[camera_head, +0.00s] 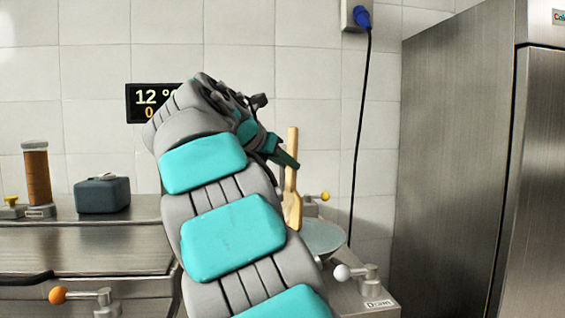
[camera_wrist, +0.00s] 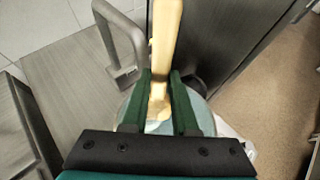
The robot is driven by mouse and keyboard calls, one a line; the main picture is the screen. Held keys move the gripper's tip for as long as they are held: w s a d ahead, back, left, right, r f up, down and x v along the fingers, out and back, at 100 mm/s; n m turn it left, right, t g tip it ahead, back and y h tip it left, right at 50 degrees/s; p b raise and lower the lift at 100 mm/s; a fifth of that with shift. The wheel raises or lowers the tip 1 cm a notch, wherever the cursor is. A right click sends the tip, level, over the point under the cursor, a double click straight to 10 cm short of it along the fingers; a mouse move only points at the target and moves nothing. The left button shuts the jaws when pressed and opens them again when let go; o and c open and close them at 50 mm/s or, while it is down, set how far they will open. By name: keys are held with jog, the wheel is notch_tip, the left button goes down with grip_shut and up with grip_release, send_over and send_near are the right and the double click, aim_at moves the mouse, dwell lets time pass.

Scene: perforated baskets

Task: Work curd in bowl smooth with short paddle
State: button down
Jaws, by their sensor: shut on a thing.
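The short wooden paddle (camera_head: 293,207) stands nearly upright above the counter at centre right, its lower end at the bowl. My gripper (camera_head: 286,160) is shut on the paddle's handle, with the arm hiding part of it. In the wrist view the paddle (camera_wrist: 165,38) runs between the two green fingers of my gripper (camera_wrist: 160,80). The pale bluish bowl (camera_head: 326,238) sits on the steel counter below, partly behind my arm. Its rim (camera_wrist: 125,108) also shows beside the fingers in the wrist view. The curd cannot be made out; whether the paddle touches it is unclear.
White-knobbed (camera_head: 342,272) and yellow-knobbed (camera_head: 324,196) fittings flank the bowl. A tall steel cabinet (camera_head: 455,160) stands to the right; a black cable (camera_head: 360,140) hangs behind. A dark box (camera_head: 102,194) and brown-filled cylinder (camera_head: 37,178) stand at left. A metal loop (camera_wrist: 120,42) rises beside the bowl.

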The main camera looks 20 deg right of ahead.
jog(key=shift+w, duration=0.15)
jog(key=shift+w+a+f, duration=0.15)
jog(key=shift+w+a, duration=0.35)
jog(key=shift+w, duration=0.25)
jog(key=shift+s+d, duration=0.1)
jog(key=shift+s, duration=0.1)
jog(key=shift+s+d, duration=0.35)
jog(key=shift+s, duration=0.3)
jog(key=shift+w, duration=0.15)
jog(key=shift+w+a+r, duration=0.2)
jog(key=shift+r, duration=0.1)
